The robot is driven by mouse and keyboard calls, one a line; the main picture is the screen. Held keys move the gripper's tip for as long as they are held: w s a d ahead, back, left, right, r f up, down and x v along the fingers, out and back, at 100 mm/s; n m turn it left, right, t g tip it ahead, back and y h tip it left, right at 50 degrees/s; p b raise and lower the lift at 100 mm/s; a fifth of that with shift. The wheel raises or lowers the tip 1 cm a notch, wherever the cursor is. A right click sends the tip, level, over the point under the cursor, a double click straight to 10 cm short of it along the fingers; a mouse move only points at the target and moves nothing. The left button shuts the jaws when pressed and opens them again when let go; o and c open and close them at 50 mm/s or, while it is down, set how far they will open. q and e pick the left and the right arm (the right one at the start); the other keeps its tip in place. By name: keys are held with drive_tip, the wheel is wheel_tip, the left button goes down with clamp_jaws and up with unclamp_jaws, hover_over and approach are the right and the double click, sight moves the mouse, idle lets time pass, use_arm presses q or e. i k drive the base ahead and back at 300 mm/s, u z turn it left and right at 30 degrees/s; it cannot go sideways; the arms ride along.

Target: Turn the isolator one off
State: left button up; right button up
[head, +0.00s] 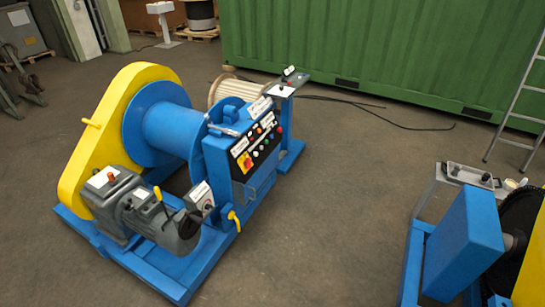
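A blue winch-like machine (205,160) stands left of the middle, with a yellow chain guard (105,130). Its control panel holds a red-and-yellow rotary switch (245,162) and several coloured buttons. A small grey box (200,197) with a white label and a dark knob sits on the machine's front, beside the motor. Labels are too small to read, so I cannot tell which switch is isolator one or its position. Neither of my grippers is in view.
A grey motor (165,220) and yellow handle (235,220) stick out at the machine's front. A second blue machine (465,240) stands at right. A ladder (520,110) leans near the green container (380,45). Black cables (370,103) lie behind. Floor between the machines is clear.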

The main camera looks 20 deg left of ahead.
sight(247, 164)
drive_tip(key=u, duration=0.1)
drive_tip(key=i, duration=0.7)
drive_tip(key=u, duration=1.1)
drive_tip(key=i, duration=0.7)
drive_tip(key=u, duration=0.8)
